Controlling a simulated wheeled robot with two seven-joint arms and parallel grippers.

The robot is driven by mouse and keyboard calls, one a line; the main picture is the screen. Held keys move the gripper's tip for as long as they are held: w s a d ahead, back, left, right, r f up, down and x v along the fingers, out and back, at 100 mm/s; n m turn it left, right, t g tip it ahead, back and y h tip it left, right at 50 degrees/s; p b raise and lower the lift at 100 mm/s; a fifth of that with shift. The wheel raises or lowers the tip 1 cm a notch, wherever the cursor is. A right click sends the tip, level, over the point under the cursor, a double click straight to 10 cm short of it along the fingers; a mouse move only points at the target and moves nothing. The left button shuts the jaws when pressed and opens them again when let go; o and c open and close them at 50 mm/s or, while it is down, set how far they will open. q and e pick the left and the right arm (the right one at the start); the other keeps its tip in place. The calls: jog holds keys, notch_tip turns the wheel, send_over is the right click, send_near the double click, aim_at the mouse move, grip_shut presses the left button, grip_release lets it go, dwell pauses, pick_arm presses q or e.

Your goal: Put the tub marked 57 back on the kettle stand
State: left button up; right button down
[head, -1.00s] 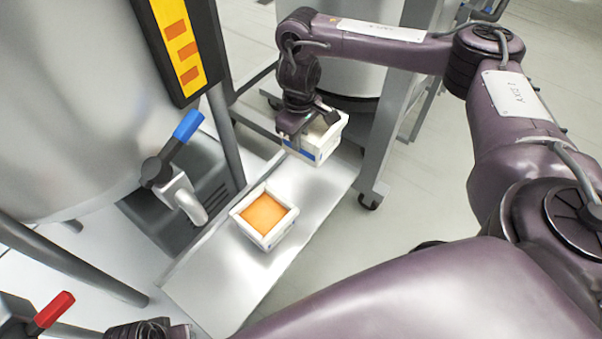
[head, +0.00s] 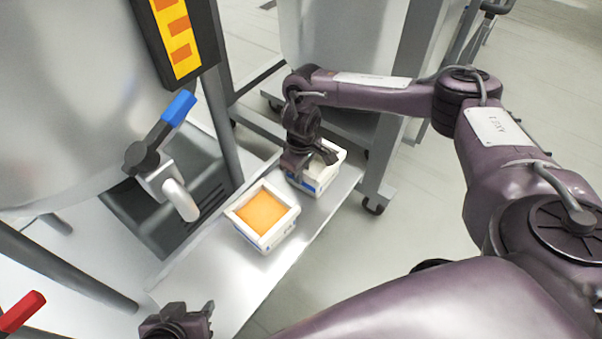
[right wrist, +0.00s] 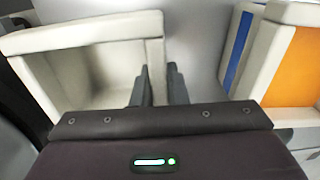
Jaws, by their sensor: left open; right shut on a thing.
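A white tub (head: 329,176) with a blue mark is at the far end of the pale metal stand (head: 190,278) beside the kettle. My right gripper (head: 298,164) is shut on its near wall. In the right wrist view this tub (right wrist: 100,88) looks empty. It is at or just above the stand's surface; I cannot tell if it touches. A second white tub (head: 287,228) with orange filling stands just nearer on the stand; it also shows in the right wrist view (right wrist: 245,45). No number is readable on either. My left gripper (head: 185,312) is open at the bottom edge.
A big steel kettle (head: 70,100) with a blue-handled tap (head: 178,108) stands left of the stand. A red handle (head: 22,312) is at lower left. A grey wheeled frame (head: 385,165) stands close beyond the stand's far end. The floor at right is open.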

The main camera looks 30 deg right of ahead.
pick_arm(q)
jog(key=shift+s, duration=0.15)
pick_arm(e)
jog(key=c, duration=1.8)
grip_release()
jog(key=shift+f, duration=0.1)
jog(key=o, duration=0.4)
jog(key=shift+c, duration=0.2)
jog(key=shift+r, duration=0.3)
notch_tip(320, 180, up, 11)
jog(key=p, duration=0.4)
jog(key=shift+p, duration=0.4)
pick_arm(q)
jog(key=s+a+n+g+y, duration=0.1)
jog(key=s+a+g+y, duration=0.1)
jog(key=a, duration=0.4)
jog(key=shift+s+g+y, duration=0.3)
jog(key=shift+s+g, duration=0.2)
jog(key=shift+g, duration=0.4)
pick_arm(e)
jog(key=shift+r, duration=0.35)
